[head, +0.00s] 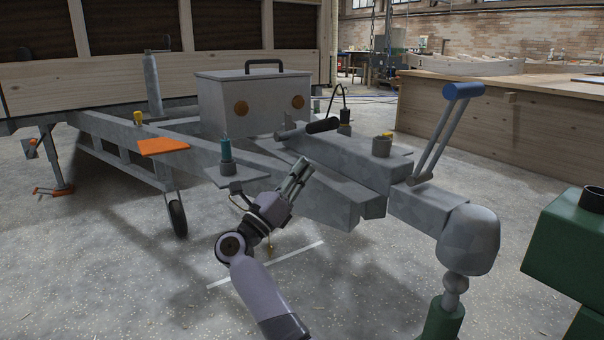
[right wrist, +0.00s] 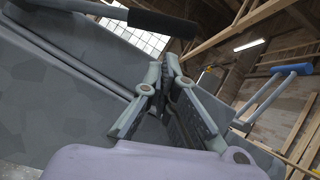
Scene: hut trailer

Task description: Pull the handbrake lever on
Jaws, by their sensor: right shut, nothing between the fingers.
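The lever with a black grip (head: 322,125), which looks like the handbrake lever, lies low and nearly level above the grey drawbar (head: 345,160). In the right wrist view its black grip (right wrist: 162,22) crosses the top, beyond the fingertips. My right gripper (head: 302,168) is in front of the drawbar, below and a little left of the grip, pointing up and right. Its fingers are shut and empty, and they show close up in the wrist view (right wrist: 172,68). They look apart from the lever. My left gripper is not in view.
A second lever with a blue handle (head: 463,90) rises over the coupling head (head: 468,240). A teal-topped plug (head: 226,155) stands left of my gripper. A grey box (head: 255,103) sits behind. A green block (head: 570,245) stands at right. The floor in front is open.

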